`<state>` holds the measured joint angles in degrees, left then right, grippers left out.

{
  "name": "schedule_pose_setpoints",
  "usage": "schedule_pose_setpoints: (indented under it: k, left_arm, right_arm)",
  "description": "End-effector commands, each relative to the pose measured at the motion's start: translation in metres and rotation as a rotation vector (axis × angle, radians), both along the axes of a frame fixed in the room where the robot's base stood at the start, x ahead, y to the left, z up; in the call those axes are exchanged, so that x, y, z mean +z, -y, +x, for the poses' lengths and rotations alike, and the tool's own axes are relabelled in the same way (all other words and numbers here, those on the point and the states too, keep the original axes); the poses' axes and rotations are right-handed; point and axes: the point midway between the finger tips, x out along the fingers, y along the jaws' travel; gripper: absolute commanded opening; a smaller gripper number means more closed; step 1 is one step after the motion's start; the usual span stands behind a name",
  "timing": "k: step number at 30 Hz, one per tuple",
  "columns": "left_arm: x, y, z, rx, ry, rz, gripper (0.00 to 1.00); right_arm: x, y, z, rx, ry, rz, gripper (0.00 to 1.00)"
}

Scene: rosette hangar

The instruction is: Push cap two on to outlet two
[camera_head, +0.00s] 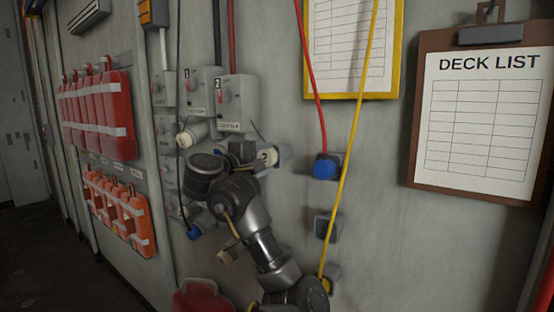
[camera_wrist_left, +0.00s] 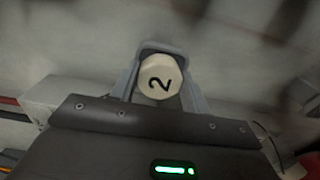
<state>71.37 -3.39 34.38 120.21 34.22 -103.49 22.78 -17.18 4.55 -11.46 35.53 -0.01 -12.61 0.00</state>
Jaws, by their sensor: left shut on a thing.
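Cap two, cream with a black 2 on its face (camera_wrist_left: 160,78), sits between the fingers of my left gripper (camera_wrist_left: 158,86) in the left wrist view. In the head view my left gripper (camera_head: 248,158) is shut on the cap (camera_head: 267,157), close to the wall. A grey outlet block (camera_head: 285,153) shows just behind and right of the cap; I take it to be outlet two. The cap and my gripper hide its front, and I cannot tell if the cap touches it. My right gripper is not in view.
Switch boxes (camera_head: 237,103) stand above my gripper. Another cream cap (camera_head: 190,135) is at left. A clipboard (camera_head: 480,110) hangs far right.

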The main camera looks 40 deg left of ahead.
Motion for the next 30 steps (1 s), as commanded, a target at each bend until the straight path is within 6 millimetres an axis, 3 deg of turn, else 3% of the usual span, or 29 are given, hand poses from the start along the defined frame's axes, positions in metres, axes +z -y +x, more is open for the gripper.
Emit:
schedule_pose_setpoints:
  k: [30]
  left_arm:
    - [0.001,0.000,-0.039,0.004,0.000,-0.001,0.10]
  right_arm:
    - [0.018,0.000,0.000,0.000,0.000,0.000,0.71]
